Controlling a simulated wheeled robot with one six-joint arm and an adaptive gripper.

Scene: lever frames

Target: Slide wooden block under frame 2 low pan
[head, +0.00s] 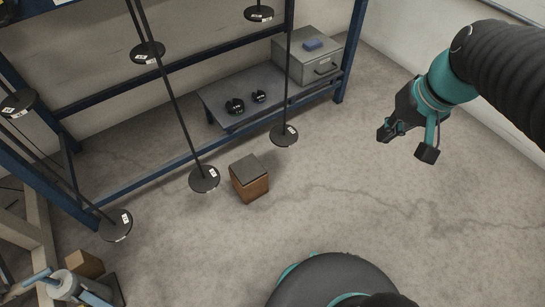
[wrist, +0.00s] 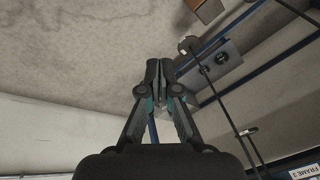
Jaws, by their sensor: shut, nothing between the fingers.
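A wooden block (head: 250,187) with a dark top stands on the floor, apart from my gripper. It also shows at the top edge of the wrist view (wrist: 208,11). A dark round pan (head: 204,179) hangs low on a rod just left of the block. Another low pan (head: 284,135) hangs to its upper right. A "FRAME 2" label (wrist: 304,171) shows in the wrist view; I cannot tell which pan it belongs to. My gripper (head: 384,134) is shut and empty, held up at the right, well away from the block; its closed fingers show in the wrist view (wrist: 158,76).
A blue rack holds a grey shelf (head: 265,84) with two dark round items and a grey box (head: 308,62). More pans (head: 147,52) hang at the left. A second wooden block (head: 84,264) lies at the lower left. The floor right of the first block is clear.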

